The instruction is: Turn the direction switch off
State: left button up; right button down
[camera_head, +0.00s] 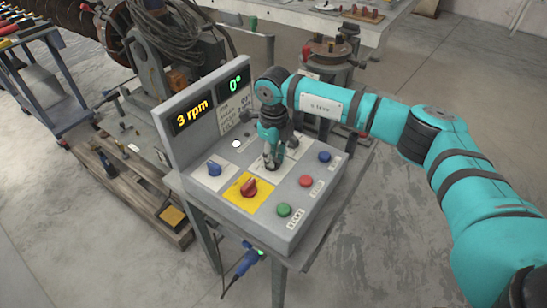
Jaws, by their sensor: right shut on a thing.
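The grey control box (240,237) stands on a metal stand in the middle of the view. Its sloped face carries a blue knob (214,169) at the left, a red knob (249,188) on a yellow plate, and a green button (284,210), a red button (305,181) and a blue button (324,156) along the right. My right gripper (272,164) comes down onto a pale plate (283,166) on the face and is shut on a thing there. The gripper hides most of that thing; it may be the direction switch. My left gripper does not show.
The upright display (206,103) behind the controls reads 3 rpm and 0°. A blue tool (246,261) hangs below the box. Machinery (175,62) stands behind at the left, beside a cart (48,92). A workbench (300,11) is at the back. The floor at right is clear.

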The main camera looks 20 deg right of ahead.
jog(key=c, duration=1.3)
grip_release()
notch_tip(320, 180, up, 12)
jog(key=shift+r, duration=0.1)
